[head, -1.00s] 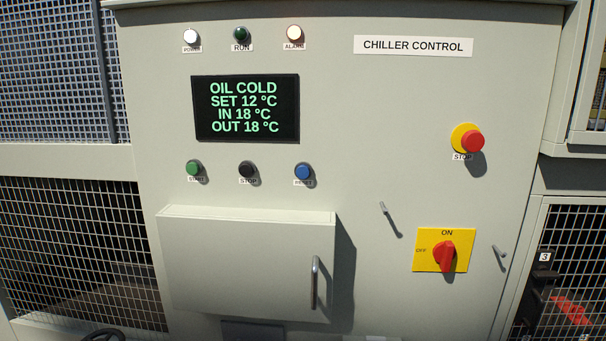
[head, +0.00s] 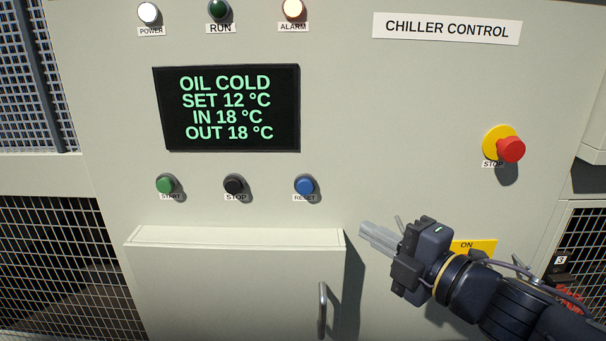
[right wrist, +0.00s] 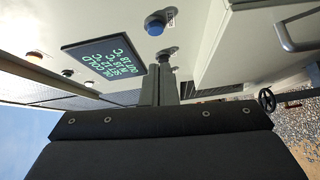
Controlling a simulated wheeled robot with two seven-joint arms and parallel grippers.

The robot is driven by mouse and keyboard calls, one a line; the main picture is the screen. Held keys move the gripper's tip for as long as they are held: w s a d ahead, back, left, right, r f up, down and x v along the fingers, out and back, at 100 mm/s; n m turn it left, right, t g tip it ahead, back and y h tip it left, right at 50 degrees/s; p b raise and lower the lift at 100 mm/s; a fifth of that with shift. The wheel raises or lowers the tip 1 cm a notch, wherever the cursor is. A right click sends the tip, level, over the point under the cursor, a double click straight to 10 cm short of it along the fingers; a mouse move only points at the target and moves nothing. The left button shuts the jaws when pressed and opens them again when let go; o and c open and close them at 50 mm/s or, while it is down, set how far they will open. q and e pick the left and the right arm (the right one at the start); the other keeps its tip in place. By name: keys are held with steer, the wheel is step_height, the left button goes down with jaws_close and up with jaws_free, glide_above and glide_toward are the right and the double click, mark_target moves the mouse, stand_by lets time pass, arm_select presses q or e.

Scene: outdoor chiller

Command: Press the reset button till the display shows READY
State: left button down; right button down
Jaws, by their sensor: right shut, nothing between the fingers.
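The blue reset button (head: 305,185) sits on the panel below the display, the rightmost of three buttons. It also shows in the right wrist view (right wrist: 154,24). The display (head: 228,108) reads OIL COLD, SET 12 °C, IN 18 °C, OUT 18 °C. It appears turned in the right wrist view (right wrist: 104,57). My right gripper (head: 364,232) is shut and empty, below and to the right of the reset button and apart from it. Its fingers also show in the right wrist view (right wrist: 160,68). My left gripper is not in view.
A green start button (head: 165,184) and black stop button (head: 233,184) are left of reset. A protruding box (head: 230,275) with a handle (head: 322,310) is below. A red emergency stop (head: 510,149) is at right. The alarm lamp (head: 293,9) is lit; the run lamp (head: 219,9) looks dark.

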steer(key=shift+a+r+n+g+y, duration=0.2)
steer(key=shift+a+n+y, duration=0.15)
steer(key=shift+a+n, duration=0.2)
steer(key=shift+a+r+n+g+y, duration=0.2)
steer(key=shift+a+n+y, duration=0.15)
steer(key=shift+a+n, duration=0.2)
steer(key=shift+s+d, duration=0.1)
steer(key=shift+f, duration=0.1)
glide_toward(300, 188)
steer(key=shift+p+x, duration=0.4)
steer(key=shift+x, duration=2.55)
